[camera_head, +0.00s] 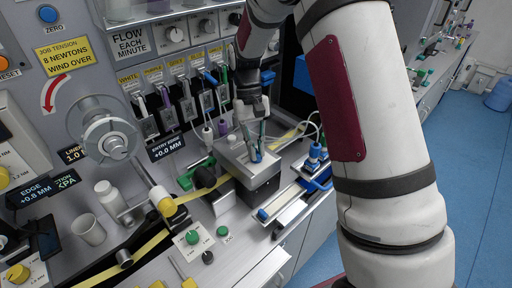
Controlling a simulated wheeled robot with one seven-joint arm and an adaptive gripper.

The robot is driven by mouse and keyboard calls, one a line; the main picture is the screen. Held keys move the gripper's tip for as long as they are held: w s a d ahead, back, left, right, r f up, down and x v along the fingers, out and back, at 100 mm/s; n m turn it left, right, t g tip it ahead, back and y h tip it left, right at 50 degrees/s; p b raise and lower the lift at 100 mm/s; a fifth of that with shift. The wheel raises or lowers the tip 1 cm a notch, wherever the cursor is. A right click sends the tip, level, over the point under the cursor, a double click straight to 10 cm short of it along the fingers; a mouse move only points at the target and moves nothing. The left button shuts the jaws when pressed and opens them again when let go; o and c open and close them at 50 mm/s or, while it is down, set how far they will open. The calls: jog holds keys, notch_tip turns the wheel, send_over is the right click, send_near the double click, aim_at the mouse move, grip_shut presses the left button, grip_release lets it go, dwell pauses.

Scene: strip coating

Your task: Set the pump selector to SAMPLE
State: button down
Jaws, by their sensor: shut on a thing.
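My gripper (257,152) points down over the silver-topped metal block (267,176) in the middle of the bench. Its fingers are closed on a small part at the top of the block. The fingers hide most of that part, and I cannot read a label on it. I cannot make out the word SAMPLE anywhere, so I cannot tell for sure which control is the pump selector. A small white panel with a green knob (193,237) sits at the front left of the block, apart from my gripper.
A yellow strip (143,247) runs over rollers toward the block. Behind stand coloured-label pump stations (187,104) and flow knobs (173,34). A blue-ended slide (290,211) lies right of the block. Thin tubes hang near my gripper.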

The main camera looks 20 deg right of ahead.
jog(key=shift+s+f, duration=0.2)
jog(key=shift+f, duration=0.05)
jog(key=c, duration=1.7)
grip_release()
jog(key=shift+o, duration=0.2)
jog(key=shift+w+r, duration=0.15)
jog(key=v, duration=1.2)
